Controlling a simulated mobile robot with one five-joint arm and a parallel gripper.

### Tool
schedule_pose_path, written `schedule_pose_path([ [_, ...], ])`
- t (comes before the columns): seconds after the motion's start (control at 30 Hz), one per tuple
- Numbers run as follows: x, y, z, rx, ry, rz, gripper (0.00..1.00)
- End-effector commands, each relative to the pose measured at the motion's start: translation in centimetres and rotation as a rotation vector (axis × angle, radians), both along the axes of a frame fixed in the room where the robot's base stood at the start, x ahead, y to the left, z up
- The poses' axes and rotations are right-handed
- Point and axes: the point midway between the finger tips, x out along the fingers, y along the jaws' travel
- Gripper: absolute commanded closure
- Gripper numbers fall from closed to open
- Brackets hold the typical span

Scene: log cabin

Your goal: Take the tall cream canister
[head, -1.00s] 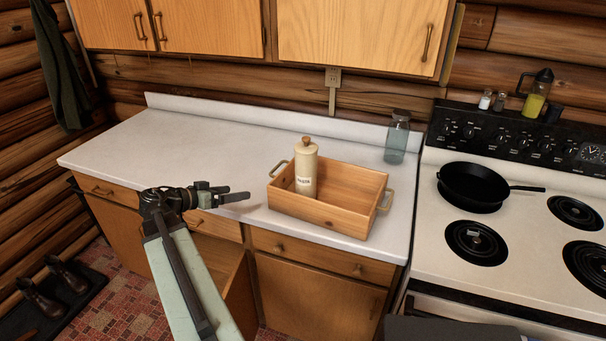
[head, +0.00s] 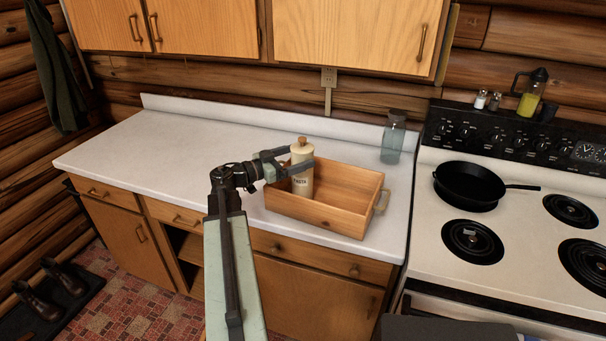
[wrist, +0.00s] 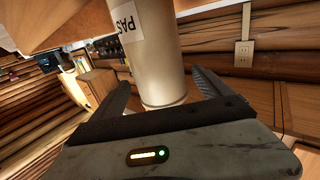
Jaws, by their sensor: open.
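The fingers partly hide the upper canister in the head view.
A glass jar (head: 392,140) stands behind the tray at the right. A stove with a black pan (head: 468,184) adjoins the counter's right end. Wall cabinets (head: 350,38) hang above. The left counter (head: 150,150) is clear.

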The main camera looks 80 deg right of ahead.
Motion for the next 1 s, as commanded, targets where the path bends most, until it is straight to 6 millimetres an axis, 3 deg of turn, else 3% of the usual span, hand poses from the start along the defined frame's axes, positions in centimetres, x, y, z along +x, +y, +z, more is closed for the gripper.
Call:
schedule_pose_path([
  [0.13, -1.63, -1.39, -0.01, 0.000, 0.000, -0.001, 0.11],
  [0.33, -1.68, -1.40, -0.01, 0.000, 0.000, 0.000, 0.14],
  [0.63, -1.68, -1.37, -0.02, 0.001, -0.001, -0.001, 0.97],
  [1.0, -1.70, -1.38, 0.60, 0.000, 0.001, -0.001, 1.00],
])
